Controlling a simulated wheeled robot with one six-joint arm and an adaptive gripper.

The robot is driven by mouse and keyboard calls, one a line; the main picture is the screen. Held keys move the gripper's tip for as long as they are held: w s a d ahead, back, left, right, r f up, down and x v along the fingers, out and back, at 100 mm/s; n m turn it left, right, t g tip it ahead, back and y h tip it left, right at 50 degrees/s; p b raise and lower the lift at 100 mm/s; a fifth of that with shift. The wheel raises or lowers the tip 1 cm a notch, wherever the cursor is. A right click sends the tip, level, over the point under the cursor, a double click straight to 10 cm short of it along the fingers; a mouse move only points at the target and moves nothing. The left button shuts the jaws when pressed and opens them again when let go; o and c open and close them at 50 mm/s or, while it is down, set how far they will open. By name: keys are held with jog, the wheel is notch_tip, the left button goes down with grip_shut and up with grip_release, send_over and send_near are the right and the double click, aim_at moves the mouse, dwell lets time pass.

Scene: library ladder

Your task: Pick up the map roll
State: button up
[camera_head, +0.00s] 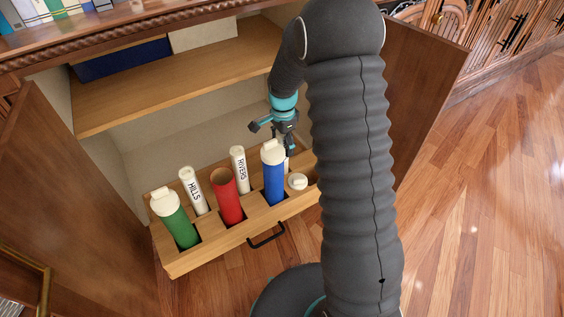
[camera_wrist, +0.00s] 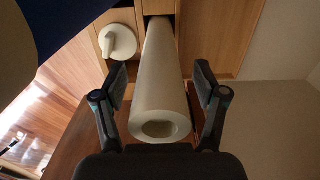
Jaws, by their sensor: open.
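A plain pale map roll (camera_wrist: 160,85) stands in a slot of the wooden drawer rack, its hollow open end facing the wrist camera. My gripper (camera_wrist: 160,82) is open, with one finger on each side of the roll and a visible gap to each. In the head view my gripper (camera_head: 274,139) is over the back right of the rack, behind the blue tube. Only a small part of the pale roll (camera_head: 287,163) shows below it; the rest is hidden.
The rack (camera_head: 211,253) also holds a green tube (camera_head: 178,222), a red tube (camera_head: 228,199), a blue tube (camera_head: 273,180), white rolls marked HILLS (camera_head: 194,190) and RIVERS (camera_head: 239,168), and a white-capped tube (camera_head: 298,182). A shelf (camera_head: 180,88) is above; cabinet doors flank it.

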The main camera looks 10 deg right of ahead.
jog(key=shift+f, duration=0.15)
jog(key=c, duration=1.4)
jog(key=shift+o, duration=0.2)
